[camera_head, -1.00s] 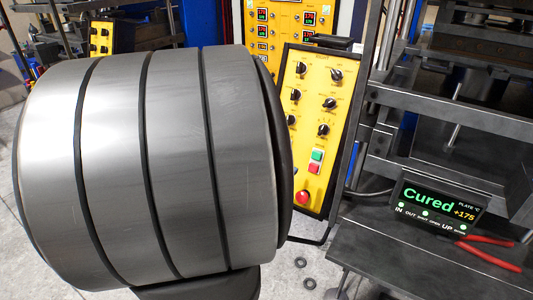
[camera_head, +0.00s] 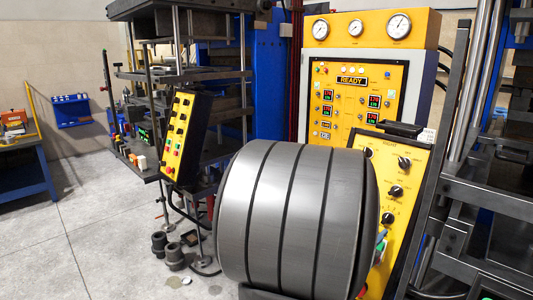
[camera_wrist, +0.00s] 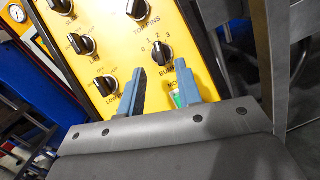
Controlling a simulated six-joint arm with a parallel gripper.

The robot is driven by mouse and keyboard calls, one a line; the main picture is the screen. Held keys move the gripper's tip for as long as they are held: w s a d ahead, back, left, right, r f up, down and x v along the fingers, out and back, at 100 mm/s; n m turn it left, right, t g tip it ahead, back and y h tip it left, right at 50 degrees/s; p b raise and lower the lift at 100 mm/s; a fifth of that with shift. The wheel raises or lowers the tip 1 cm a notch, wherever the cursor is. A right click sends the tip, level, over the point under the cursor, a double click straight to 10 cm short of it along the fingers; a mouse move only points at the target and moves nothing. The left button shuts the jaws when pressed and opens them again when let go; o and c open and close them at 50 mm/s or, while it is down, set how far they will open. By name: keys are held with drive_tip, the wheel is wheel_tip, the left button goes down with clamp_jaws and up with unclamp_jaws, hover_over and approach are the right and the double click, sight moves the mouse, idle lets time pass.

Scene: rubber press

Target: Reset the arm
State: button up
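My gripper (camera_wrist: 158,80) shows in the wrist view with its two blue-grey fingers apart and nothing visible between them. It points toward the yellow control panel (camera_wrist: 110,45) with black knobs; whether it touches the panel cannot be told. A green button shows behind the right finger. In the head view, a large grey banded part of my own arm fills the lower middle and covers part of the right yellow panel (camera_head: 397,165).
A yellow cabinet (camera_head: 345,75) with gauges and a READY display stands behind. Presses stand at left (camera_head: 190,60) and right (camera_head: 490,190). A second yellow panel (camera_head: 180,130) hangs at the left press. The grey floor at left is mostly open, with dark cylindrical pieces (camera_head: 172,255) standing on it.

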drive_tip(key=shift+x, duration=2.55)
drive_tip(key=shift+a, duration=0.1)
drive_tip(key=v, duration=1.7)
drive_tip(key=x, duration=1.7)
drive_tip(key=shift+w, duration=0.1)
drive_tip(key=shift+m+g, duration=0.3)
drive_tip(key=shift+m, duration=0.5)
drive_tip(key=m+g, duration=0.1)
drive_tip(key=m, duration=0.1)
drive_tip(key=m+g+h, duration=0.1)
drive_tip(key=m+g, duration=0.1)
drive_tip(key=m, duration=0.1)
drive_tip(key=shift+r+m, duration=0.1)
drive_tip(key=shift+m, duration=0.2)
drive_tip(key=shift+a+m, duration=0.25)
drive_tip(key=shift+m, duration=0.15)
drive_tip(key=v, duration=0.6)
drive_tip(key=shift+a, duration=0.35)
